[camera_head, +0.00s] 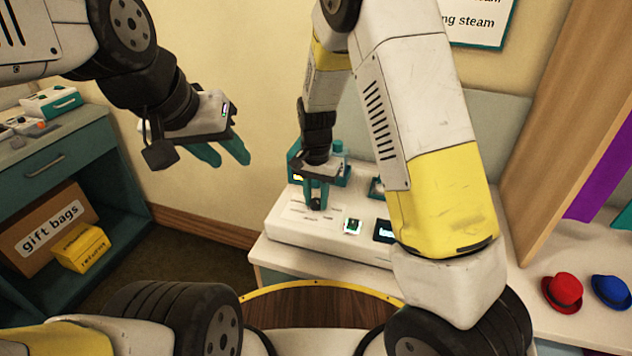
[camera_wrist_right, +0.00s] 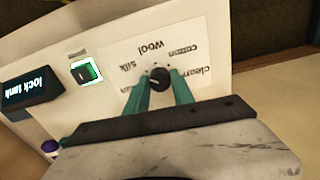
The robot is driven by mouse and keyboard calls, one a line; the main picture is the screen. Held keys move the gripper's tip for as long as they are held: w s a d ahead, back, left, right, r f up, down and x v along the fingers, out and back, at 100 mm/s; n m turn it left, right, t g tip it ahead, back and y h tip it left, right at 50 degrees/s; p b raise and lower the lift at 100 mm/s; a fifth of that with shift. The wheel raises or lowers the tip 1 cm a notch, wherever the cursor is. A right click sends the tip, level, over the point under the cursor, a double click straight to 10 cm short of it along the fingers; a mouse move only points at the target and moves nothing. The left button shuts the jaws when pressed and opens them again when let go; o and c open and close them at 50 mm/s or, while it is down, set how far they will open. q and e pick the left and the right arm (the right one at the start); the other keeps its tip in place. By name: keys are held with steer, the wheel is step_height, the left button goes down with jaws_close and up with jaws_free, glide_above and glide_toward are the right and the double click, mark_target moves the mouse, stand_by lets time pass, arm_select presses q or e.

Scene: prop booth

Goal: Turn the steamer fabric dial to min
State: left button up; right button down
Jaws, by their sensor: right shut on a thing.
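The steamer (camera_head: 320,238) is a white console on the counter. Its fabric dial (camera_wrist_right: 159,79) is a small black knob on a pale label plate with words such as wool, silk, cotton and clean, upside down in the right wrist view. My right gripper (camera_head: 317,203) points down at the console, its teal fingers on either side of the dial. It also shows in the right wrist view (camera_wrist_right: 160,86), shut on the dial. The word min is not legible. My left gripper (camera_head: 226,158) hangs empty in the air at the left, its teal fingers apart.
A red hat (camera_head: 562,292) and a blue hat (camera_head: 611,291) stand on the counter at the right. A "gift bags" box (camera_head: 48,232) is on the left shelf.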

mark_target(316, 200)
steer(key=n, duration=0.4)
steer(key=shift+w+n, duration=0.1)
steer(key=shift+n, duration=2.7)
steer(key=c, duration=1.1)
jaws_free()
step_height(316, 200, up, 7)
steer(key=shift+f, duration=0.1)
steer(key=shift+r, duration=0.5)
